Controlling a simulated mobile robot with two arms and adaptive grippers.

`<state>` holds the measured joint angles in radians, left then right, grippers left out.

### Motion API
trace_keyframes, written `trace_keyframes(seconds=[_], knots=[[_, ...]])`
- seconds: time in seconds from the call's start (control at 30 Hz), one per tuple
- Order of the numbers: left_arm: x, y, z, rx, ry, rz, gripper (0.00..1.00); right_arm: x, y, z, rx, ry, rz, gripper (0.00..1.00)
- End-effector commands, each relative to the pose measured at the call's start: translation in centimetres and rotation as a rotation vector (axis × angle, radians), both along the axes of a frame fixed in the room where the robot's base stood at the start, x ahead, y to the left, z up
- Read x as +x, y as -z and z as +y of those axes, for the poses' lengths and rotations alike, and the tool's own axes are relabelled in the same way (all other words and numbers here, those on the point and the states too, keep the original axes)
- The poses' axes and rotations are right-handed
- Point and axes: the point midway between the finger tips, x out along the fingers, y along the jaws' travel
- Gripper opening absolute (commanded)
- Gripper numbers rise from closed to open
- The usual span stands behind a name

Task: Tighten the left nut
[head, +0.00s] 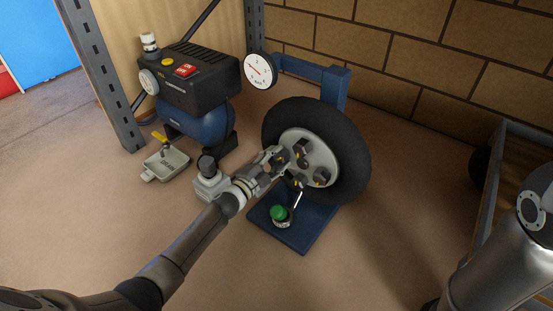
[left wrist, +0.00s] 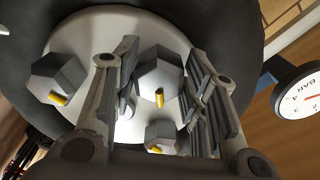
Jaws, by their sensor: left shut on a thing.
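The wheel (head: 351,150) stands upright on a blue stand, its pale hub (head: 318,150) carrying several dark nuts with yellow marks. My left gripper (head: 278,159) is at the left side of the hub, shut on the left nut, which it largely hides in the head view. In the left wrist view, the gripper's two fingers (left wrist: 160,95) lie either side of this grey hex left nut (left wrist: 160,72). Another nut (left wrist: 56,78) shows outside the fingers, and a third nut (left wrist: 162,138) sits lower in the picture. My right gripper is out of view.
A green-topped object (head: 279,213) stands on the stand's blue base (head: 309,233) below the hub. A compressor (head: 199,80), a round gauge (head: 260,70) and a small grey tray (head: 168,166) are at the left.

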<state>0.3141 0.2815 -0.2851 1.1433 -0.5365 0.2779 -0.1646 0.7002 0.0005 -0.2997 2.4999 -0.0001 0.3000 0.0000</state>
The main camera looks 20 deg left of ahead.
Motion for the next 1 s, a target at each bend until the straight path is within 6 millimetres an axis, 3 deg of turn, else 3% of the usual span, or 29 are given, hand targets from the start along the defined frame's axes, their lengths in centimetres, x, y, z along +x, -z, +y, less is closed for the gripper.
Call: trace_keyframes(seconds=[0.6,1.0], knots=[[-0.1,0.0,0.0,0.528,0.002,-0.192,0.16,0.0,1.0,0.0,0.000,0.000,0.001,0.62],[-0.1,-0.1,0.0,0.724,0.002,-0.261,0.16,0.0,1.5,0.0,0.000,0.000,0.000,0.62]])
